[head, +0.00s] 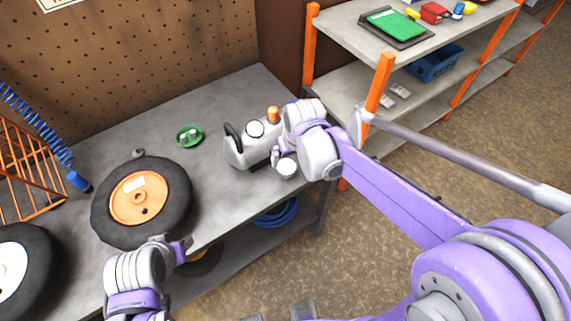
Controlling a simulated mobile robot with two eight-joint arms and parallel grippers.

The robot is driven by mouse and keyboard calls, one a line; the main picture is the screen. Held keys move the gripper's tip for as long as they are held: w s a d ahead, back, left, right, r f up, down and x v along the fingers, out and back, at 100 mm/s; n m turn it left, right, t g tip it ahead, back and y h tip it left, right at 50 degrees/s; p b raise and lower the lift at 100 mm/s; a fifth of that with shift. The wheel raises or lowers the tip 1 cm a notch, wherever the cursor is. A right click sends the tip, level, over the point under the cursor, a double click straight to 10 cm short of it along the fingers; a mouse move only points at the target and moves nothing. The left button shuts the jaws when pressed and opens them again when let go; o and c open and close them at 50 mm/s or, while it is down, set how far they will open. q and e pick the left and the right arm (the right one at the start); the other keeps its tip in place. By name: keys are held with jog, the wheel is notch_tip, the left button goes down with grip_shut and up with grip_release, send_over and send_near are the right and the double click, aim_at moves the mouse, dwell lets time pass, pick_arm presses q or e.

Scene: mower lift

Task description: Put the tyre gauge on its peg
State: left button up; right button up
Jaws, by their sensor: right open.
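I cannot identify the tyre gauge for certain. A small white round object (286,168) is at my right gripper, near the bench's front edge; I cannot tell if it is the gauge. My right gripper (277,157) is open beside it, right of the grey canister (242,153). Whether the fingers touch the white object is unclear. My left gripper (182,248) is low by the bench's front edge, near the orange-hubbed tyre (136,197); its jaws are too small to judge. The brown pegboard (150,60) stands behind the bench; no gauge peg is clear.
The grey bench (215,95) has free room at the back. A green dish (189,136) and a small grey object (138,153) lie there. Another wheel (40,262) and an orange rack (30,170) are at left. Orange-posted shelves (379,78) stand right.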

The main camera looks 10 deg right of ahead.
aim_at(286, 166)
jog(key=shift+x, duration=1.2)
jog(key=x, duration=0.5)
jog(key=shift+w+a+f, duration=0.1)
jog(key=shift+f, duration=0.3)
jog(key=shift+r, duration=0.1)
jog(key=c, duration=1.5)
